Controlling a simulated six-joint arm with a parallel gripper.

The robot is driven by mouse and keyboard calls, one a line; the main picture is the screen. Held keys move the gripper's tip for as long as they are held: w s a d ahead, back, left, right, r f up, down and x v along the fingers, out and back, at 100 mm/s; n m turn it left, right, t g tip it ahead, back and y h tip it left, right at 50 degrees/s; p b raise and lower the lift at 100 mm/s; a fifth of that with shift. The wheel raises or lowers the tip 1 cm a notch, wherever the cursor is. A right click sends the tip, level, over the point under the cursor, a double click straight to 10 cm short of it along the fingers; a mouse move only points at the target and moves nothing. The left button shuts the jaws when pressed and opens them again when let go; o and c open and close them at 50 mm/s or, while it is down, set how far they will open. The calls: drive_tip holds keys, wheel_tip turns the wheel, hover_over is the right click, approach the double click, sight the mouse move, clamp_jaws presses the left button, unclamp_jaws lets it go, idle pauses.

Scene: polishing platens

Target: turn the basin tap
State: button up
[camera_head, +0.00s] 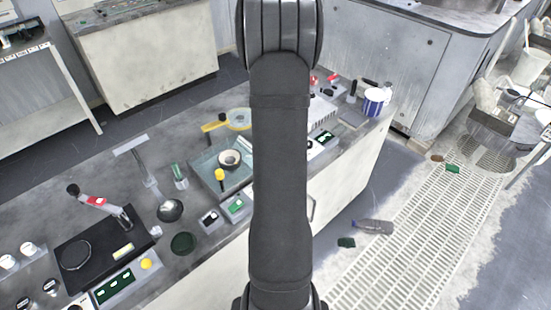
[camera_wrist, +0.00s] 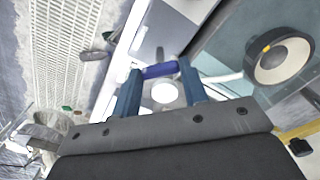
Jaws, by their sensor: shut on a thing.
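In the wrist view my gripper (camera_wrist: 160,82) has its two blue fingers on either side of a short blue-violet bar (camera_wrist: 160,70), which I take to be the basin tap's handle. The jaws are shut on it. A white round piece (camera_wrist: 165,93) shows between the fingers. My arm hides the gripper and the tap there.
A black polishing machine (camera_head: 88,252) stands at the bench's lower left. A blue-and-white cup (camera_head: 374,102) stands at the right end. A grey bottle (camera_head: 373,227) lies on the floor.

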drive_tip(key=m, duration=0.4)
drive_tip(key=shift+m, duration=2.6)
drive_tip(key=o, duration=1)
drive_tip(key=shift+r, duration=0.15)
wheel_tip(320, 180, up, 17)
drive_tip(key=shift+r, duration=0.1)
